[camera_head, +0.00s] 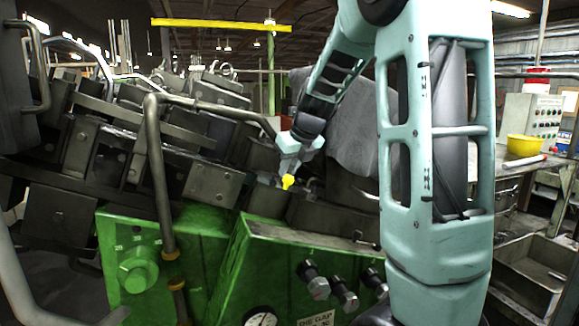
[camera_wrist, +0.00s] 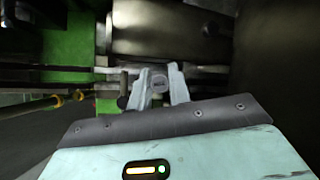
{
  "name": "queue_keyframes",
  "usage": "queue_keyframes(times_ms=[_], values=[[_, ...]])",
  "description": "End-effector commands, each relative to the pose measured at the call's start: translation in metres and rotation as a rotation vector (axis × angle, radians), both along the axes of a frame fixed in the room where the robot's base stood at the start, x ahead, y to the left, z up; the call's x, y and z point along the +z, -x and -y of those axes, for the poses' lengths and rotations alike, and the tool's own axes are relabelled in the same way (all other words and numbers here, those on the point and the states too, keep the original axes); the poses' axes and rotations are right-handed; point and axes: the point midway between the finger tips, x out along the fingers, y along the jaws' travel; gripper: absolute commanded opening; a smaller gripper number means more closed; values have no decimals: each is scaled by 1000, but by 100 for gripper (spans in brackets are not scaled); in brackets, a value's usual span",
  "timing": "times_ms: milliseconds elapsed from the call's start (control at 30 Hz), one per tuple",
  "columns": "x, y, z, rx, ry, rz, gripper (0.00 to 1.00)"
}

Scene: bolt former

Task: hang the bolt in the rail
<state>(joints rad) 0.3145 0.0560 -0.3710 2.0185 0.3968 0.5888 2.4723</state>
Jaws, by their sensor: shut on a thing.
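My gripper (camera_wrist: 160,84) shows in the wrist view with its two pale fingers closed on the bolt (camera_wrist: 159,84), whose round grey end shows between them. The rail (camera_wrist: 208,69) appears to be the pair of narrow grey bars running across behind the fingers. The fingers overlap it in the picture; I cannot tell whether the bolt touches it. In the head view my gripper (camera_head: 284,173) is small and points down at the machine, beside a small yellow part (camera_head: 288,182). The bolt cannot be made out there.
A dark upright pin (camera_wrist: 123,90) stands close left of the fingers. A dark metal block (camera_wrist: 150,35) lies just beyond the rail. The green machine housing (camera_head: 310,265) with knobs and a gauge is in front. A bent pipe (camera_head: 152,165) rises at left.

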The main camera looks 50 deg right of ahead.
Motion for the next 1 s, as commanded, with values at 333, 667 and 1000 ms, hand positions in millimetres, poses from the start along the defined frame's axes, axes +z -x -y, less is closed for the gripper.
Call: queue_keyframes(times_ms=[333,667,1000], values=[[0,0,0,0,0,0,4],[-7,0,0,0,0,-1,4],[-12,0,0,-1,0,0,4]])
